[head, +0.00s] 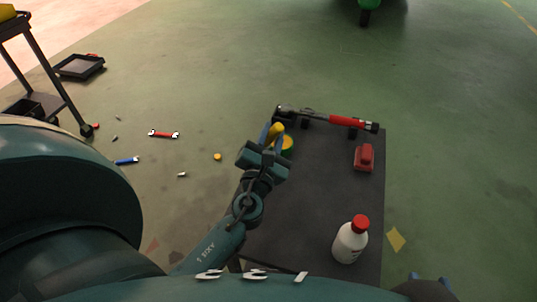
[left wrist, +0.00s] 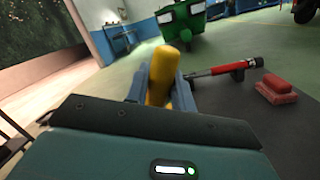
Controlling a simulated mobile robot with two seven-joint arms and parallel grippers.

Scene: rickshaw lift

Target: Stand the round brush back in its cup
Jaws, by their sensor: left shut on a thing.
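My left gripper (head: 272,136) is shut on a yellow handle (head: 275,130), taken to be the round brush, at the far left corner of the dark tabletop. In the left wrist view the brush (left wrist: 160,72) stands between the fingers, slightly tilted. A small round yellow and green thing (head: 288,143), perhaps the cup, shows just right of the fingers. The gripper partly hides it, and I cannot tell whether the brush touches it. My right gripper (head: 430,282) shows only as two blue fingertips, set apart, at the bottom edge.
The dark table (head: 300,215) also bears a red-handled tool (head: 345,121) along the far edge, a red block (head: 364,158) and a white bottle with a red cap (head: 351,240). The table's middle is clear. Wrenches (head: 163,134) and small parts lie on the floor at left.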

